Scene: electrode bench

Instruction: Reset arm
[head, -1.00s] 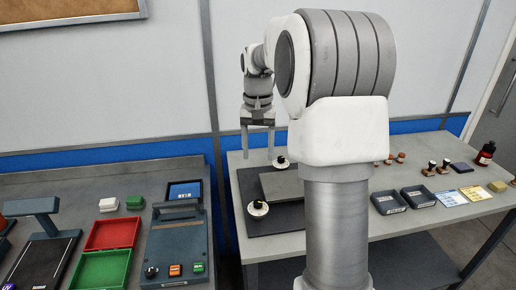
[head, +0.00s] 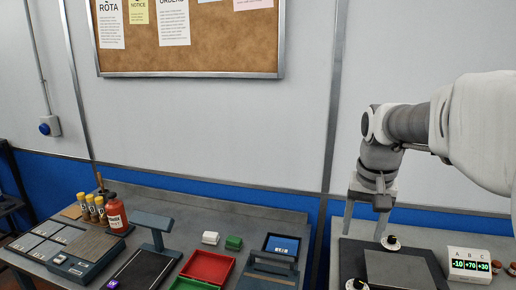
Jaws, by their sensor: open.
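My gripper (head: 366,222) hangs with its fingers pointing down over the right bench, in the right part of the head view. Its two fingers are spread apart with nothing between them. It appears above the back left part of a dark mat (head: 352,258). A small white and black knob (head: 391,243) shows just right of the fingertips. A grey plate (head: 400,270) lies on the mat. My arm reaches in from the right edge, and its base is out of view.
A display reading -10, +70, +30 (head: 469,265) stands right of the mat. The left bench holds a red tray (head: 207,268), a green tray (head: 186,284), a small screen (head: 282,246), a red bottle (head: 116,215) and several vials (head: 95,208). A corkboard (head: 190,45) hangs on the wall.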

